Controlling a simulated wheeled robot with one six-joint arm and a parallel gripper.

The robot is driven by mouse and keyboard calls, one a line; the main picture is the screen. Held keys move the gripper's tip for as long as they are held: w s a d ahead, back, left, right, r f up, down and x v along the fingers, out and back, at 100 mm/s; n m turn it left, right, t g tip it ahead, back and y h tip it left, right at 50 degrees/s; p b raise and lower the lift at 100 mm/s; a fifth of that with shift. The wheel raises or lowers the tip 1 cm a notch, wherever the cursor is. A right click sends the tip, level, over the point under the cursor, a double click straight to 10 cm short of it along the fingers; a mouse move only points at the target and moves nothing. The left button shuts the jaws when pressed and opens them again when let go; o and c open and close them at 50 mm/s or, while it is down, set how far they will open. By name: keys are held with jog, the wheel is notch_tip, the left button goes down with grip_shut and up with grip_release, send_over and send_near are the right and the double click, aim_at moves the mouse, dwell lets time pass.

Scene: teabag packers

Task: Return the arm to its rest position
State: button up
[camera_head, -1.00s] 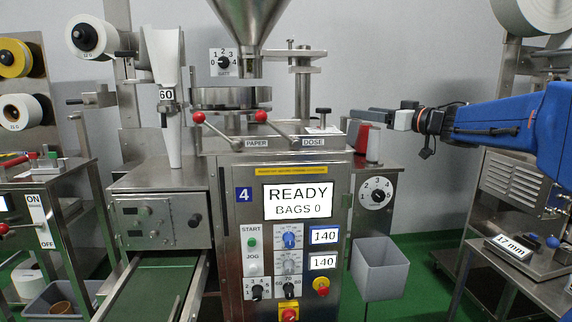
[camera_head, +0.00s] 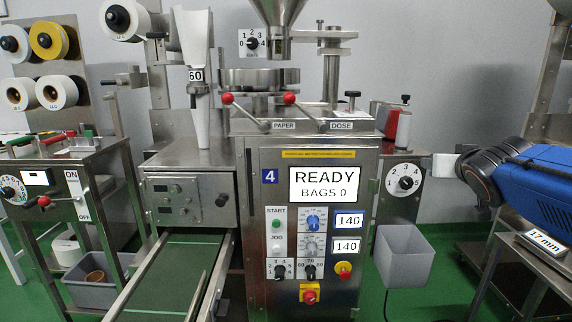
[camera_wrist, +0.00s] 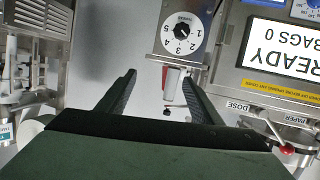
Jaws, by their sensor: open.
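My gripper (camera_wrist: 158,78) is open in the wrist view, with two dark fingers spread apart and nothing visible between them. Beyond the fingers, the picture is upside down and shows a dial and the packing machine's front. In the head view my blue arm (camera_head: 530,185) reaches in from the right edge, to the right of the machine. The fingers cannot be made out clearly there.
The packing machine (camera_head: 257,240) shows READY and BAGS 0. Its number dial (camera_head: 404,182) and a grey bin (camera_head: 404,258) are near my arm. A metal bench labelled 17 mm (camera_head: 544,241) stands below it at the right. Green floor lies between.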

jog(key=s+a+f+n+g+y, duration=0.1)
jog(key=s+a+f+g, duration=0.3)
jog(key=s+f, duration=0.8)
jog(key=s+a+f+n+g+y, duration=0.1)
jog(key=s+a+f+g, duration=0.4)
jog(key=s+f, duration=0.7)
jog(key=shift+s+a+f+y, duration=0.25)
jog(key=shift+s+a+y, duration=0.2)
jog(key=shift+s+y, duration=0.45)
